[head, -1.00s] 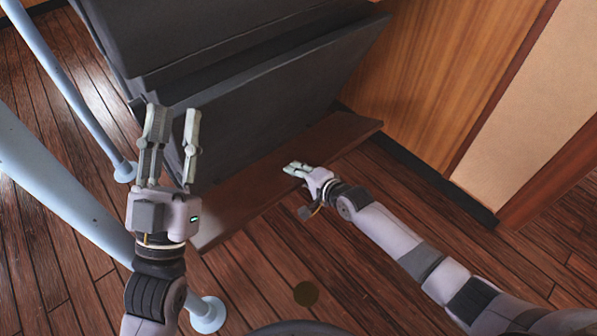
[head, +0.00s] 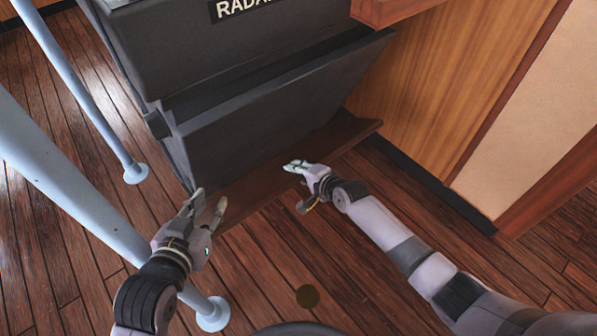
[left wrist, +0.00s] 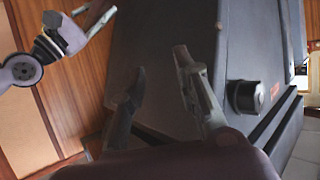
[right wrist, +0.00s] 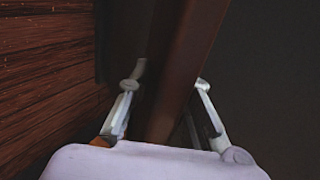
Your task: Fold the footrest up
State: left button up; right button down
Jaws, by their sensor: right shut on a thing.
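The footrest (head: 347,136) is a long brown wooden board along the foot of the dark radar console. My right gripper (head: 293,167) is shut on its front edge near the middle. In the right wrist view, the footrest (right wrist: 182,75) runs between the two fingers (right wrist: 165,90), with the floor at left and the dark console at right. My left gripper (head: 209,198) is open and empty at the footrest's left end, close to the console's lower corner. Its spread fingers (left wrist: 162,85) show in the left wrist view, with the console behind. The footrest's left end is partly hidden by my left gripper.
The dark console (head: 265,115) with a RADAR label stands behind the footrest. Pale blue rail posts (head: 75,85) stand on the left. A wooden cabinet wall (head: 440,95) bounds the right. The plank floor (head: 420,200) in front is open.

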jog(key=shift+w+a+r, duration=0.15)
jog(key=shift+w+r, duration=0.1)
jog(key=shift+r, duration=0.2)
jog(key=shift+w+a+r, duration=0.15)
jog(key=shift+w+r, duration=0.05)
jog(key=shift+r, duration=0.25)
jog(key=c, duration=1.7)
grip_release()
jog(key=shift+o, duration=1.1)
jog(key=shift+f, duration=0.15)
jog(key=shift+s+d+f, duration=0.1)
jog(key=shift+s, duration=0.05)
jog(key=shift+s+d, duration=0.1)
jog(key=shift+s, duration=0.05)
jog(key=v, duration=1.1)
jog(key=shift+s+d, duration=0.15)
jog(key=shift+s, duration=0.1)
